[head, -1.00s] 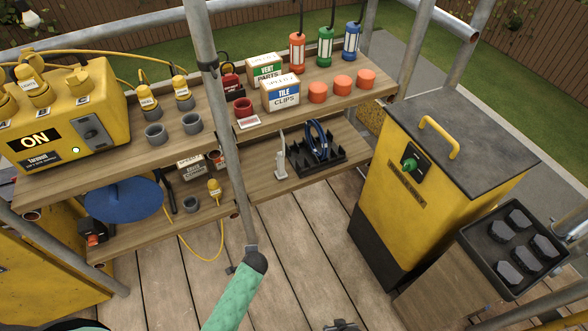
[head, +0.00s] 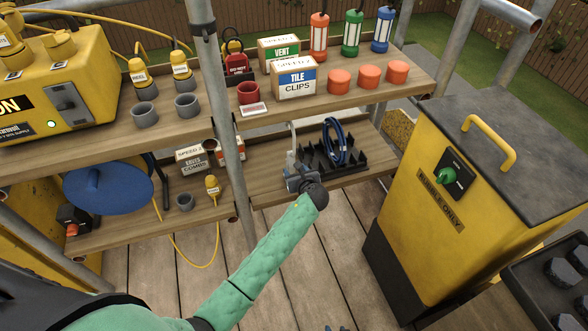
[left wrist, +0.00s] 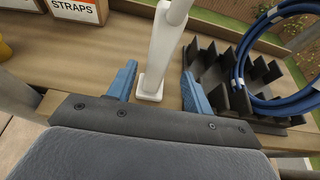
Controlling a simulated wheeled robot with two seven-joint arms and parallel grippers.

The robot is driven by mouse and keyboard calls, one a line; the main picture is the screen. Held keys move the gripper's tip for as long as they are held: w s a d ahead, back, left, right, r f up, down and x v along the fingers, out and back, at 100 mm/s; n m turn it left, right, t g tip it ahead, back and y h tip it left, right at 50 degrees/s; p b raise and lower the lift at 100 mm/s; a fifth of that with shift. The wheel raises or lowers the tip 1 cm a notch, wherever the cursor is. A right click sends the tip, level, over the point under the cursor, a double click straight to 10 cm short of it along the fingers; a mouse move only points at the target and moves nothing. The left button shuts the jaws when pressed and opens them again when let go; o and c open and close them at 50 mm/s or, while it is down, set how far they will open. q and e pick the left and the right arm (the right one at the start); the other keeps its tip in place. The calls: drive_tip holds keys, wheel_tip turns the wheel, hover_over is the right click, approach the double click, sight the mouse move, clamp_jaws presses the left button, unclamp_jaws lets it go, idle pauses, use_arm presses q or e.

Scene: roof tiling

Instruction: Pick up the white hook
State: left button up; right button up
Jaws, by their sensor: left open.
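The white hook stands upright on the lower shelf, just beyond my left gripper in the head view. In the left wrist view it is a white post (left wrist: 163,50) on a small square base, its top cut off by the frame edge. My left gripper (head: 294,172) is open, its blue fingers (left wrist: 158,88) one on each side of the post's base, with visible gaps. The gripper partly hides the hook in the head view.
A black spiked rack (head: 350,164) with a blue cable coil (head: 334,140) stands just right of the hook. A straps box (left wrist: 78,10) is to the left. The upper shelf (head: 270,122) overhangs behind, and a grey scaffold pole (head: 228,100) rises at the left.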

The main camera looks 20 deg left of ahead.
sight(292, 163)
use_arm(q)
drive_tip(key=x, duration=0.6)
drive_tip(key=shift+a+f+b, duration=0.2)
drive_tip(key=shift+f+b, duration=0.15)
clamp_jaws()
drive_tip(key=shift+r, duration=0.55)
drive_tip(key=r, duration=0.1)
drive_tip(key=s+r, duration=0.1)
drive_tip(key=shift+d+r+p, duration=0.25)
drive_tip(key=shift+p, duration=0.1)
drive_tip(key=s+d, duration=0.9)
drive_tip(key=s, duration=0.5)
drive_tip(key=shift+d+p, duration=0.35)
drive_tip(key=shift+d, duration=0.05)
